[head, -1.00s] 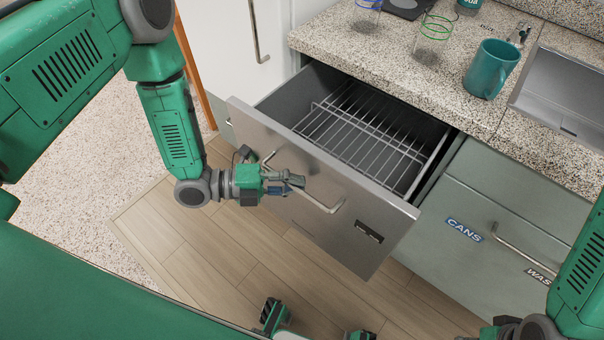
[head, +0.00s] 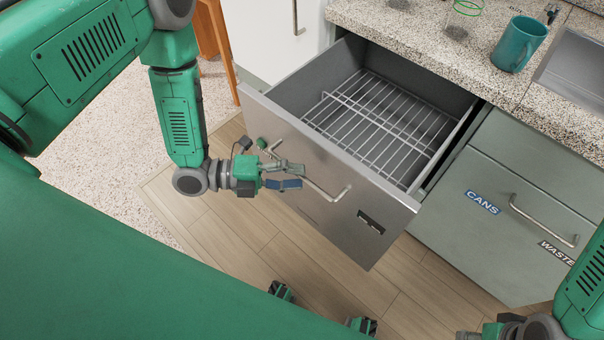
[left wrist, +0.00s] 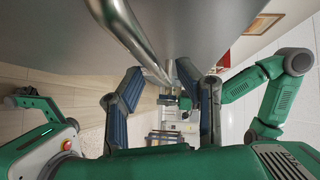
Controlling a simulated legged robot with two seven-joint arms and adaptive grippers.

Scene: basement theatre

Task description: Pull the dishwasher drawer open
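The dishwasher drawer (head: 331,201) is a grey metal drawer, pulled well out from under the counter, with a white wire rack (head: 385,120) inside. Its bar handle (head: 328,191) runs across the front panel. My left gripper (head: 294,176) is at the left part of this handle with its fingers spread apart. In the left wrist view, the two fingers of the left gripper (left wrist: 166,103) stand wide apart, and the shiny handle (left wrist: 130,35) runs down toward the gap between them. Part of my right gripper (head: 480,332) shows at the bottom edge; its fingers are cut off.
A speckled counter (head: 400,30) above the drawer bears a teal mug (head: 518,45) and a sink (head: 575,70). To the right are closed green fronts labelled CANS (head: 482,202) and WASTE (head: 557,254). A white door (head: 265,40) stands left. Wood floor (head: 235,225) lies before the drawer.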

